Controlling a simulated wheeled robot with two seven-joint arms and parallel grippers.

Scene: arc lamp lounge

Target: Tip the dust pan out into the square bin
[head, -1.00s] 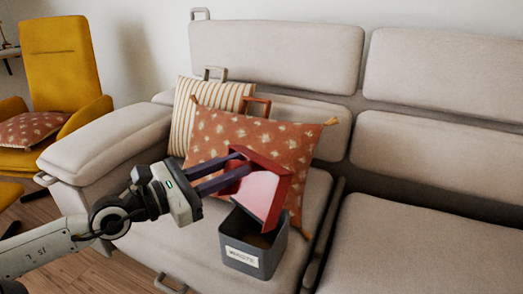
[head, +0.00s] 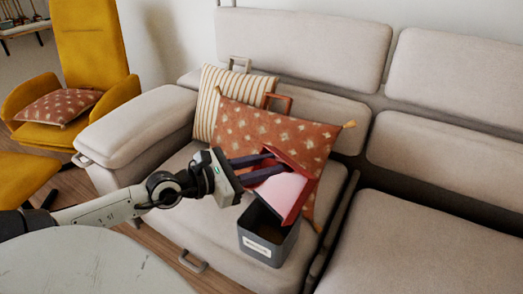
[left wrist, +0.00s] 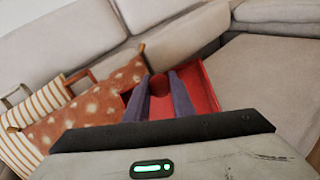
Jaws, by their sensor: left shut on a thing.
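The red dust pan (head: 287,190) is tilted steeply over the square bin, its pale pink inner face showing and its lower edge at the bin's opening. My left gripper (head: 270,166) is shut on the dust pan near its upper end. In the left wrist view the purple fingers (left wrist: 165,98) reach onto the red pan (left wrist: 205,88). The dark grey square bin (head: 262,243), with a white label on its front, stands on the sofa seat. Its inside looks dark brown, and I cannot tell what lies in it. My right gripper is not in view.
The bin stands on the beige sofa (head: 200,238). A rust patterned cushion (head: 235,120) and a striped cushion (head: 207,92) lean close behind the pan. A pale round tabletop (head: 90,262) is at the front left. A yellow armchair (head: 88,50) stands at the far left.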

